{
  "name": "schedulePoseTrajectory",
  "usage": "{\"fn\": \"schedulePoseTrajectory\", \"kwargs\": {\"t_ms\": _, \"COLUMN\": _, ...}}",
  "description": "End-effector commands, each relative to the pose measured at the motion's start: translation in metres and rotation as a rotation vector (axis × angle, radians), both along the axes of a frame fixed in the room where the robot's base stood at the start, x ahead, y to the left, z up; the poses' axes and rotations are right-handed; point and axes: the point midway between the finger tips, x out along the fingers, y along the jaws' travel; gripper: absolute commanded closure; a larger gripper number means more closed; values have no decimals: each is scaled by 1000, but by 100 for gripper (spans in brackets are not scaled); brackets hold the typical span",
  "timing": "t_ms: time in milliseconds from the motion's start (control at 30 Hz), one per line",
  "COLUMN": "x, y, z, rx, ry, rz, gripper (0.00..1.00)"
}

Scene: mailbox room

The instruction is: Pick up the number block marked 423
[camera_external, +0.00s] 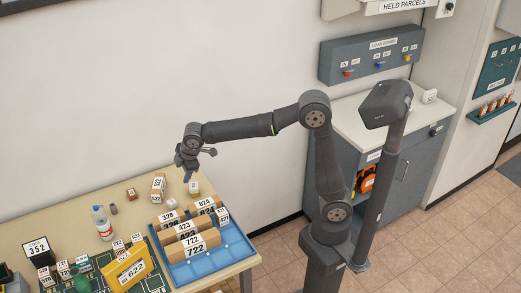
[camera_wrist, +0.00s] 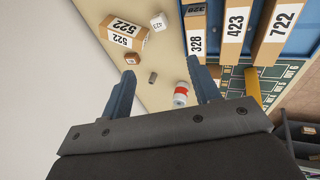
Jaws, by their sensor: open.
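The number block marked 423 (camera_wrist: 158,22) is a small white cube near the top of the wrist view, beside the brown box marked 522 (camera_wrist: 120,30). A small white block (camera_external: 172,203) between the 522 box and the blue tray in the external view looks like the same one; its number is too small to read there. A larger brown parcel marked 423 (camera_wrist: 236,28) stands in the tray. My gripper (camera_external: 187,164) is open and empty above the table's back edge. Its two fingers (camera_wrist: 163,84) show apart in the wrist view, and the block lies beyond them.
The blue tray (camera_external: 235,251) holds several brown parcels with number cards. A small brown cube (camera_wrist: 132,59), a grey cylinder (camera_wrist: 153,77) and a bottle (camera_external: 102,223) stand to the left. A yellow holder marked 622 (camera_external: 127,271) is in front. The wall is close behind.

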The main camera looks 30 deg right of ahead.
Motion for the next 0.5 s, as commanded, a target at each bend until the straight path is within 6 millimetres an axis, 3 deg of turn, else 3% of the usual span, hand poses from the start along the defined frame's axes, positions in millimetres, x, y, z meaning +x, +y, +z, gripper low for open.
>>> {"fn": "schedulePoseTrajectory", "kwargs": {"t_ms": 233, "x": 6, "y": 4, "z": -2, "rx": -17, "ry": 14, "rz": 5, "gripper": 44}}
{"fn": "schedulePoseTrajectory", "kwargs": {"t_ms": 500, "x": 50, "y": 32, "z": -25, "rx": -147, "ry": 158, "rz": 82, "gripper": 44}}
